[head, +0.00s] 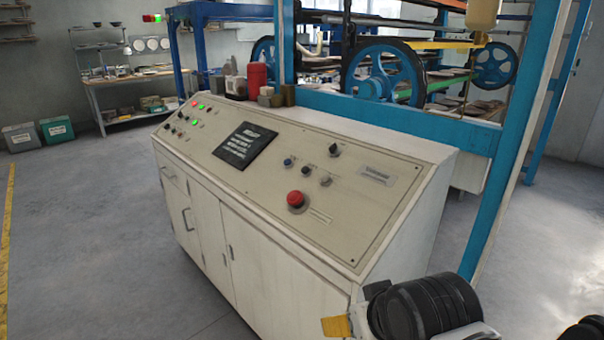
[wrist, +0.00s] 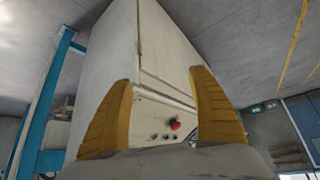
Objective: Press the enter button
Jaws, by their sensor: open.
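The control panel (head: 225,190) slopes across the top of a white console in the head view. It carries a dark screen (head: 246,145), a big red mushroom button (head: 296,199), a blue button (head: 288,162), and several small dark or grey controls right of the screen. I cannot read which one is the enter button. My gripper (wrist: 161,76) is open and empty, with both yellow fingers spread in the wrist view. In the head view its one visible yellow finger (head: 337,326) is by the console's lower right corner, apart from the buttons. The red button also shows in the wrist view (wrist: 175,125).
A blue machine frame (head: 400,112) with wheels stands behind the console, and its blue post (head: 519,140) rises at the right. A red canister (head: 257,76) and small pots stand on the console's back edge. Open floor (head: 90,220) lies to the left.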

